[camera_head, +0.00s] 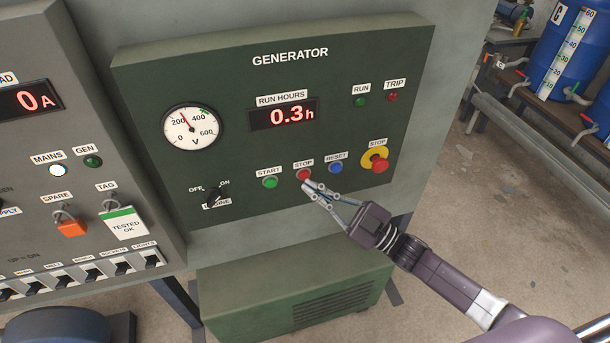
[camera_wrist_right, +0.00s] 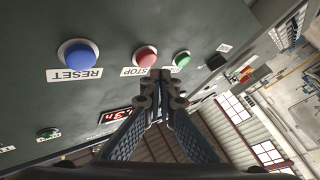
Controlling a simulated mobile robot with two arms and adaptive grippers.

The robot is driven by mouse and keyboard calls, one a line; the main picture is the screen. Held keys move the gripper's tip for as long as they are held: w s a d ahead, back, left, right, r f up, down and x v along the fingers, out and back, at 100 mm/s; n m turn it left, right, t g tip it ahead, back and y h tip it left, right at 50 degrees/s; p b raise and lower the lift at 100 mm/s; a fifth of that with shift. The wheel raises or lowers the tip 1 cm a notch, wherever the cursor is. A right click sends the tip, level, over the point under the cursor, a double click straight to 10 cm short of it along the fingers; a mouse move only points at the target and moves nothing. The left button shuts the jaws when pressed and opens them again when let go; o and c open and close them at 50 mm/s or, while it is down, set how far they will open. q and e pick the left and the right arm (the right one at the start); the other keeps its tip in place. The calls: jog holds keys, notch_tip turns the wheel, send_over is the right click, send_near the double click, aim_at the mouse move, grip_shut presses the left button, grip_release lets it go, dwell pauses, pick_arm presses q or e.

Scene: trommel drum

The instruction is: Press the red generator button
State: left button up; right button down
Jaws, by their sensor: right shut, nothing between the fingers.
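The green generator panel (camera_head: 225,140) carries a red button (camera_head: 303,175) under a STOP label, between the green START button (camera_head: 270,182) and the blue RESET button (camera_head: 336,167). A larger red mushroom button (camera_head: 380,166) on a yellow base, also labelled STOP, is at the right. My right gripper (camera_head: 306,184) is shut and empty, its fingertips right at the small red button. In the right wrist view the red button (camera_wrist_right: 146,57) shows just beyond the closed fingertips (camera_wrist_right: 158,76); I cannot tell whether they touch it. My left gripper is not in view.
A rotary switch (camera_head: 213,196) sits at the panel's lower left. A grey switch panel (camera_head: 60,130) with an orange tag (camera_head: 71,228) and breakers stands to the left. Blue barrels (camera_head: 568,50) stand on a rack at the right. Bare floor (camera_head: 470,210) lies between.

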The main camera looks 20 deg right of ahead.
jog(key=s+p, duration=0.2)
jog(key=s, duration=0.3)
jog(key=shift+d, duration=0.1)
jog(key=shift+f, duration=0.1)
dwell(0.8)
